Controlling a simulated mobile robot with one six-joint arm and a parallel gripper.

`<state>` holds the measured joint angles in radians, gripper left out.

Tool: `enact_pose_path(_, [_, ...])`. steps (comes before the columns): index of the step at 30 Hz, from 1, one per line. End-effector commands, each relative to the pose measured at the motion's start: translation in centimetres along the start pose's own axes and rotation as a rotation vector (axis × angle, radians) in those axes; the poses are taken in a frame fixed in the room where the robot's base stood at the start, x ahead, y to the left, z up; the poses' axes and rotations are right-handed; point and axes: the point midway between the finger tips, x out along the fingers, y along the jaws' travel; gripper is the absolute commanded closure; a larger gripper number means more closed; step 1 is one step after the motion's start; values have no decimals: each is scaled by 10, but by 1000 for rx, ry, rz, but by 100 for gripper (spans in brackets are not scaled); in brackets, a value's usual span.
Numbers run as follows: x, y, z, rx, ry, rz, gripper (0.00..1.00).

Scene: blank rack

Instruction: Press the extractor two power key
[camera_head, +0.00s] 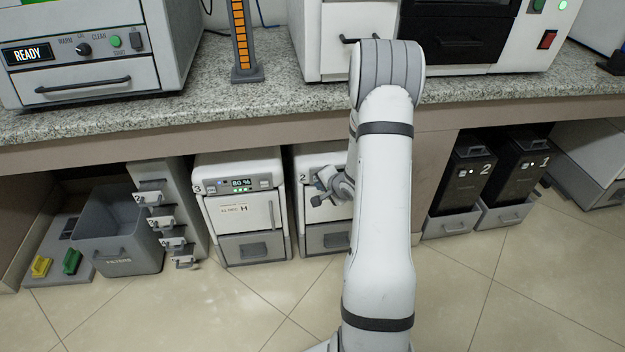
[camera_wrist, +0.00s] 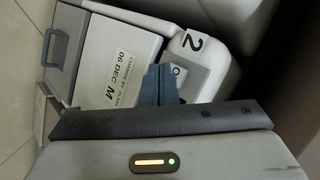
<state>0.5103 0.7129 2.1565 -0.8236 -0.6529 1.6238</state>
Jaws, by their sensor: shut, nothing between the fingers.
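Extractor two (camera_head: 313,160) is a white unit with a grey drawer under the counter, marked 2, mostly hidden behind my arm in the head view. In the wrist view extractor two (camera_wrist: 118,50) appears turned on its side, with a "06 DEC M" label and a large 2. My gripper (camera_head: 322,198) is in front of its upper face. In the wrist view the shut blue-grey fingertips (camera_wrist: 160,70) overlap the small control panel (camera_wrist: 179,74) beside the 2. Whether the fingertips touch the panel cannot be told.
Extractor three (camera_head: 240,215) with a lit 80 % display stands just to the left. Black units marked 2 (camera_head: 462,185) and 1 (camera_head: 518,170) stand right of my arm. The counter edge (camera_head: 240,135) overhangs them all. The tiled floor (camera_head: 200,310) in front is clear.

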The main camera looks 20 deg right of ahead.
Motion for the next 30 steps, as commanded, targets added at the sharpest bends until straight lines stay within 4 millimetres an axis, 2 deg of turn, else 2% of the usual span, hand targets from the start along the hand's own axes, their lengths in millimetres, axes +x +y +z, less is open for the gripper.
enact_pose_path(7, [-3, 2, 2, 1, 0, -1, 100])
enact_pose_path(22, [-37, 27, 27, 2, 0, 0, 100])
enact_pose_path(30, [-42, 30, 31, 0, 0, 0, 100])
